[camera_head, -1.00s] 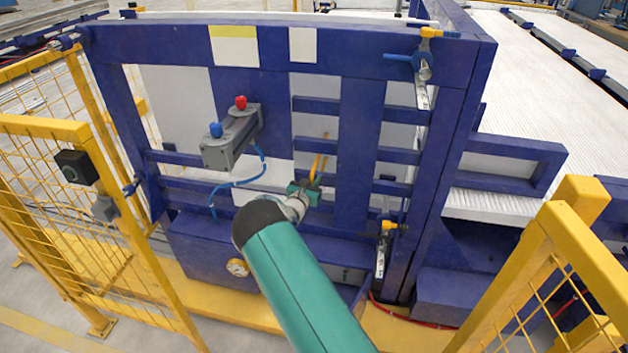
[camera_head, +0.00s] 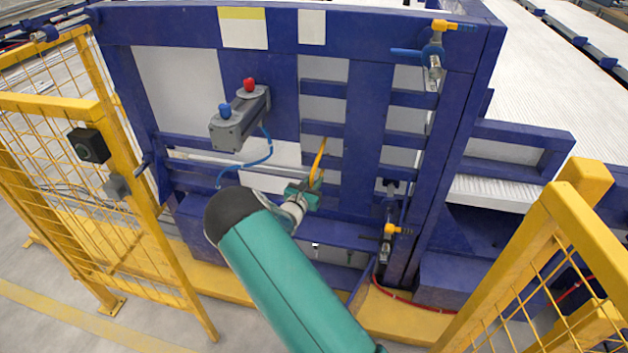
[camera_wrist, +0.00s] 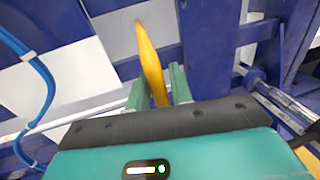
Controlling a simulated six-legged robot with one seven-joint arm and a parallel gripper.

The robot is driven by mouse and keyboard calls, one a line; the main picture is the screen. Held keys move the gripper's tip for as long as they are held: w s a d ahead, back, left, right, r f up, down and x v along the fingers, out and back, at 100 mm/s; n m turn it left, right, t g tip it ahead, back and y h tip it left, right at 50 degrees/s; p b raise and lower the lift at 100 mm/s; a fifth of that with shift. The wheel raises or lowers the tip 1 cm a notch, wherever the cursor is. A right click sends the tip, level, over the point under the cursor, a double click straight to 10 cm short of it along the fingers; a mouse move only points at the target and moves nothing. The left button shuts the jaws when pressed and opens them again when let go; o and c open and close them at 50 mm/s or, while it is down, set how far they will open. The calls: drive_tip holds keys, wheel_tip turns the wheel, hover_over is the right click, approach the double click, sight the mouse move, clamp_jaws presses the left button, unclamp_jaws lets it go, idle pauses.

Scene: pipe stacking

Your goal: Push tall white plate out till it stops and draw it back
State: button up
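Several white panels show behind the blue frame (camera_head: 365,130). A large pale one (camera_head: 180,90) is at the upper left, and a lower white area (camera_head: 285,152) lies near my gripper; I cannot tell which one is the tall white plate. A slim yellow handle (camera_head: 319,160) stands upright and slightly tilted in front of the frame. My gripper (camera_head: 308,190) is at its lower end. In the wrist view, my two green fingers (camera_wrist: 160,95) lie on both sides of the yellow handle (camera_wrist: 148,50) with little gap, so they appear shut on it. The handle's base is hidden.
A grey box with a red and a blue button (camera_head: 240,115) and a blue hose (camera_head: 252,165) are left of my gripper. A silver rod (camera_head: 225,163) runs across the frame. Yellow fences (camera_head: 585,265) stand at both sides. Yellow-handled valves (camera_head: 390,235) are at the right.

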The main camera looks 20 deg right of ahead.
drive_tip(key=shift+o, duration=1.1)
drive_tip(key=shift+r, duration=0.1)
drive_tip(key=shift+w, duration=0.1)
drive_tip(key=v, duration=1.3)
drive_tip(key=shift+s+a, duration=0.25)
drive_tip(key=shift+s, duration=0.05)
